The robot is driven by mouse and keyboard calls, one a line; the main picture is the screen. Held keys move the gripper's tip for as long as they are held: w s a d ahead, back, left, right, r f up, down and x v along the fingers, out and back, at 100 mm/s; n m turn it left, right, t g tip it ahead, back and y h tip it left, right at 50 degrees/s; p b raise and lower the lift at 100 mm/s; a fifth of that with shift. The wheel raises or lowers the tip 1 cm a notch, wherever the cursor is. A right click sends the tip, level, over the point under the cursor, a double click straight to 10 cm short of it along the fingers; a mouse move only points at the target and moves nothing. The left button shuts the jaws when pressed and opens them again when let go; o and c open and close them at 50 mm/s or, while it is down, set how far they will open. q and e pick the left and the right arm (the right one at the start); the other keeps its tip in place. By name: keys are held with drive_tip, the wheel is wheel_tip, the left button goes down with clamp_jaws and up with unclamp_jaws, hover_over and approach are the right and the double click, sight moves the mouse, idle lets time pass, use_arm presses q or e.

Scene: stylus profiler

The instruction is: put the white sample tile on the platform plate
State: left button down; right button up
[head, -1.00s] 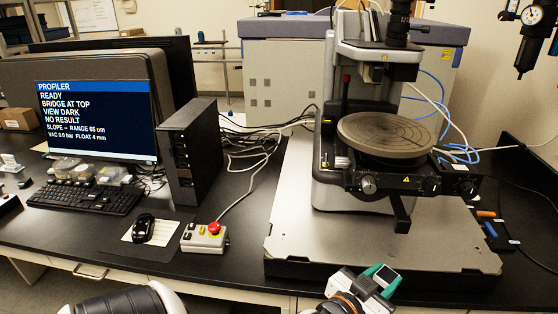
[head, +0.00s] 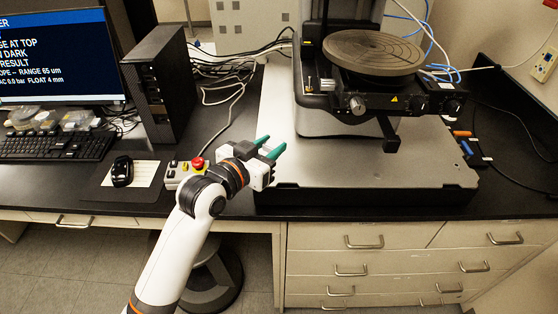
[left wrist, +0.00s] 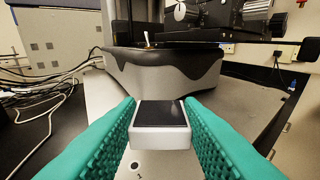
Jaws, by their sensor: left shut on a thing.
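The platform plate (head: 372,52) is a round grey-brown disc with ring lines, on the profiler at upper right in the head view. My left gripper (head: 275,143) has green fingers and is over the front left part of the profiler's pale base, below and left of the plate, well apart from it. In the left wrist view the left gripper (left wrist: 160,115) is shut on a small square tile (left wrist: 161,128) with white sides and a dark top face. I take this for the white sample tile. My right gripper is not in view.
The profiler's pale base slab (head: 400,170) is mostly clear. A black arm with knobs (head: 395,102) juts out under the plate. A control box with a red button (head: 197,163) and a mouse (head: 122,171) are left of the gripper. Cables (head: 225,85) lie behind.

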use_arm(q)
drive_tip(key=w+d+r+m+g+h, duration=0.1)
drive_tip(key=w+d+m+g+h, duration=0.15)
drive_tip(key=w, duration=0.25)
hover_over(282, 164)
drive_tip(key=shift+t, duration=0.25)
wheel_tip(282, 164, down, 6)
drive_tip(key=shift+f+p, duration=0.1)
drive_tip(key=shift+p, duration=0.2)
wheel_tip(282, 164, down, 4)
drive_tip(key=shift+a+r, duration=0.1)
drive_tip(key=shift+r, duration=0.15)
drive_tip(key=shift+f, duration=0.2)
drive_tip(key=c, duration=1)
unclamp_jaws()
drive_tip(key=shift+r, duration=0.1)
